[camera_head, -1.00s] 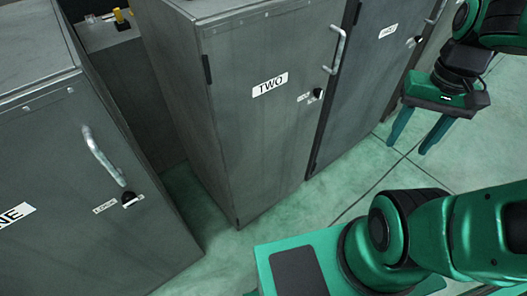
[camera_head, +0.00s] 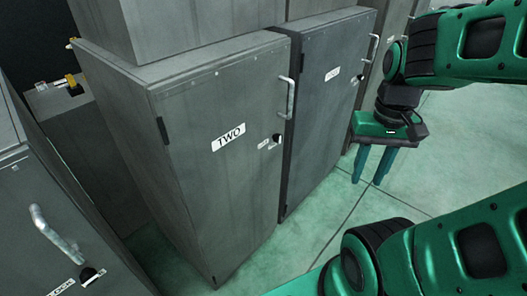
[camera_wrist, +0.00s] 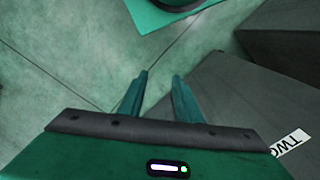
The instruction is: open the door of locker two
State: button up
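Locker two (camera_head: 215,185) is a grey metal locker with a white "TWO" label (camera_head: 229,137). Its door is shut. A silver bar handle (camera_head: 290,98) is on the door's upper right, above a black knob (camera_head: 277,138). Dark hinges show on the door's left edge. In the wrist view the locker (camera_wrist: 225,95) lies at the right, with its label upside down. My gripper (camera_head: 369,176) points down, to the right of the locker and its handle, and touches nothing. Its two teal fingers (camera_wrist: 158,82) are apart with nothing between them.
Another labelled locker (camera_head: 330,100) stands directly right of locker two. A further locker (camera_head: 40,220) with a handle is at the lower left. A grey block rests on top of locker two. Green tiled floor (camera_head: 420,170) is clear at the right.

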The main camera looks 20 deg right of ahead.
jog(key=w+d+r+n+t, duration=0.1)
jog(key=w+r, duration=0.2)
jog(key=w, duration=0.4)
jog(key=w+d+r+n+t, duration=0.1)
jog(key=w+r, duration=0.1)
jog(key=w, duration=0.5)
jog(key=n+t, duration=0.2)
jog(key=t, duration=0.1)
send_near(292, 95)
jog(key=f, duration=0.1)
jog(key=shift+h, duration=0.4)
jog(key=x, duration=1.1)
jog(key=shift+w+a+f, duration=0.15)
jog(key=shift+w+a, duration=0.15)
jog(key=shift+a, duration=0.05)
jog(key=shift+c, duration=0.7)
grip_shut()
